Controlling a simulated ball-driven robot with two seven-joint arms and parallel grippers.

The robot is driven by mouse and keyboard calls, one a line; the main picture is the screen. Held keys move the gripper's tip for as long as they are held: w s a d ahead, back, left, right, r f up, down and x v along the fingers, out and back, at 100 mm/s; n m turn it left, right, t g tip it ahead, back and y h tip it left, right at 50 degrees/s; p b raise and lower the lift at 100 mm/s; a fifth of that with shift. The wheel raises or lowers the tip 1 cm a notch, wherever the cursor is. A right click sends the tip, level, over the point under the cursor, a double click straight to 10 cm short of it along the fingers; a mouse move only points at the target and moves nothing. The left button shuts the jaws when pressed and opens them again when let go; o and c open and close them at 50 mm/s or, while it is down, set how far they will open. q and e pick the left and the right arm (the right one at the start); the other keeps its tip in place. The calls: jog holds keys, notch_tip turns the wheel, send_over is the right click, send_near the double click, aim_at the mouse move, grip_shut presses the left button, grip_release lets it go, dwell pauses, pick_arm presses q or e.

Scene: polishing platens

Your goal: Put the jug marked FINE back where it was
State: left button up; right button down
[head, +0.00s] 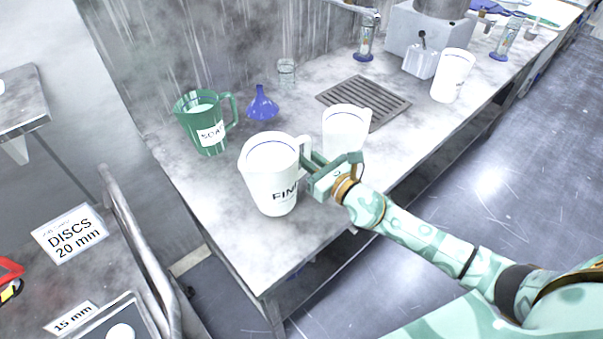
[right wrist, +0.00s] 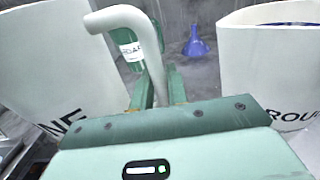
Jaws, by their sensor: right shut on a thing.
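The white jug marked FINE (head: 268,178) is near the front left end of the steel bench, upright. It fills the left side of the right wrist view (right wrist: 45,75). My right gripper (head: 310,168) comes in from the right and is shut on its handle, which stands between the fingers in the wrist view (right wrist: 160,92). I cannot tell whether its base touches the bench. My left gripper is not in view.
Close right stands another white jug (head: 345,128), lettered "ROU..." in the wrist view (right wrist: 265,85). A green SOAP jug (head: 205,130), blue funnel (head: 262,104), clear glass (head: 287,71), drain grate (head: 385,103) and third white jug (head: 452,75) are on the bench (head: 225,215).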

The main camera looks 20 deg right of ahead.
jog(key=shift+w+a+f, duration=0.2)
jog(key=shift+w+f, duration=0.05)
jog(key=shift+f, duration=0.15)
jog(key=f+b, duration=0.1)
jog(key=f, duration=0.1)
jog(key=f+b, duration=0.1)
jog(key=f, duration=0.1)
jog(key=shift+w+a+b, duration=0.2)
jog(key=shift+a+b, duration=0.1)
jog(key=shift+a, duration=0.05)
jog(key=shift+r, duration=0.1)
jog(key=c, duration=1.4)
grip_release()
